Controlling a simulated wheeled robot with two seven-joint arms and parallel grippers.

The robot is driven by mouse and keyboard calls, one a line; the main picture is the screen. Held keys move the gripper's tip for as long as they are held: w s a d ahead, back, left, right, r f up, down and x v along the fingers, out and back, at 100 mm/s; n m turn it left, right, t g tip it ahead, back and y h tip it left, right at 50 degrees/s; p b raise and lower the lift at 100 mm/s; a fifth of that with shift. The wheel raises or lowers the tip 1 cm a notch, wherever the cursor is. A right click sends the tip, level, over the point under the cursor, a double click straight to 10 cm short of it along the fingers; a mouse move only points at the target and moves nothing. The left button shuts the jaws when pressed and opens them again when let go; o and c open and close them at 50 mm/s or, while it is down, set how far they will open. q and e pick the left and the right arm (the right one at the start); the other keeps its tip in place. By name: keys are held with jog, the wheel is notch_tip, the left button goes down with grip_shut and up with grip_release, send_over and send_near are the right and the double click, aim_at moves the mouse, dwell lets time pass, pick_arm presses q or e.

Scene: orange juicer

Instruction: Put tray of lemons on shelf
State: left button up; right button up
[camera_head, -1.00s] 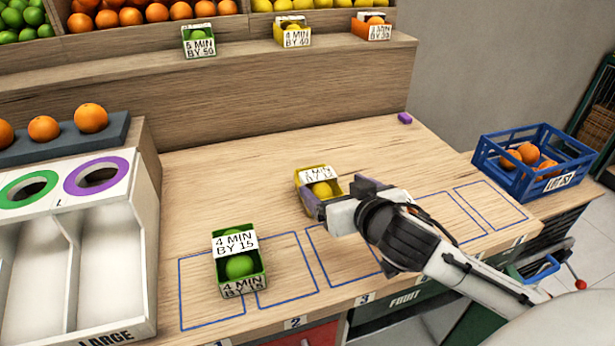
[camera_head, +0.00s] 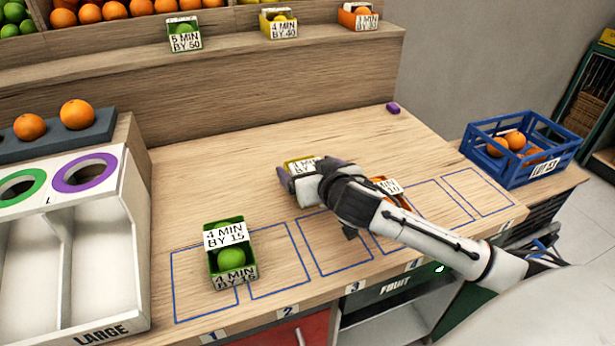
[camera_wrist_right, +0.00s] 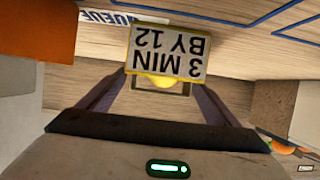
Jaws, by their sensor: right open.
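The yellow tray of lemons (camera_head: 299,164) sits on the wooden counter, mostly covered by my right gripper (camera_head: 306,182) in the head view. In the right wrist view its card (camera_wrist_right: 168,50) reads "3 MIN BY 12" upside down, with a lemon (camera_wrist_right: 163,82) below it. My right gripper (camera_wrist_right: 160,88) is open there, its two fingers on either side of the tray. I cannot tell whether they touch it. The wooden shelf (camera_head: 300,57) runs along the back above the counter. My left gripper is not in view.
An orange tray (camera_head: 386,182) is partly hidden behind my right arm. A green lime tray (camera_head: 247,277) stands at the front. Trays marked green (camera_head: 184,25), yellow (camera_head: 264,22) and orange (camera_head: 345,18) stand on the shelf, with gaps between. A blue crate (camera_head: 484,162) is at right.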

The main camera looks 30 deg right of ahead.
jog(key=c, duration=1.2)
jog(key=shift+r, duration=0.15)
jog(key=shift+c, duration=0.8)
